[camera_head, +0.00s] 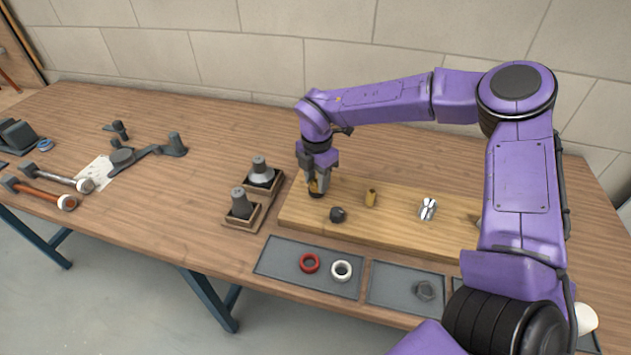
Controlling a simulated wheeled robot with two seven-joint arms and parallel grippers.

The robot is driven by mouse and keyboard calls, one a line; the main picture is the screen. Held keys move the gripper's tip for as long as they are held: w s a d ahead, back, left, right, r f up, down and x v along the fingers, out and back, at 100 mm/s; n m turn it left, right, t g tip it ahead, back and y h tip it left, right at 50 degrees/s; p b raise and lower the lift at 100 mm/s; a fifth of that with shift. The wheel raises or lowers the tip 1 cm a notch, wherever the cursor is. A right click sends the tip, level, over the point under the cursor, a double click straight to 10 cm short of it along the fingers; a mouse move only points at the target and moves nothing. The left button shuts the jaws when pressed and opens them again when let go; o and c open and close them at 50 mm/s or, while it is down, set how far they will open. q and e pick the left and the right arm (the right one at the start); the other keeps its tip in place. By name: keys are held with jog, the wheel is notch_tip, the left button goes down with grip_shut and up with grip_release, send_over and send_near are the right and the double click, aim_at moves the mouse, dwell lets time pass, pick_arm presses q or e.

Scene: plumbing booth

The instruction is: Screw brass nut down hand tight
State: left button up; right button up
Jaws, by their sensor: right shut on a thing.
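My right gripper (317,186) points down at the left end of the wooden board (400,238). It is shut on a small brass-coloured piece, the brass nut (314,187), which shows only in part between the fingers. A dark round part (316,195) sits directly under it on the board. The fingers hide most of the nut, so I cannot tell how far down it sits. My left gripper is not in view.
On the board stand a dark fitting (337,214), a brass fitting (371,198) and a shiny metal piece (428,209). Two wooden holders (243,222) with grey parts are left of the board. Grey trays (290,262) in front hold a red ring (309,263), a white ring (341,271) and a grey nut (425,290).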

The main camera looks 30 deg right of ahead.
jog(key=shift+s+f+m+b, duration=0.1)
jog(key=shift+m+b, duration=1.05)
jog(key=shift+m, duration=0.15)
jog(key=o, duration=1.7)
jog(key=shift+o, duration=0.2)
jog(key=shift+r+p, duration=1.7)
jog(key=shift+r, duration=0.9)
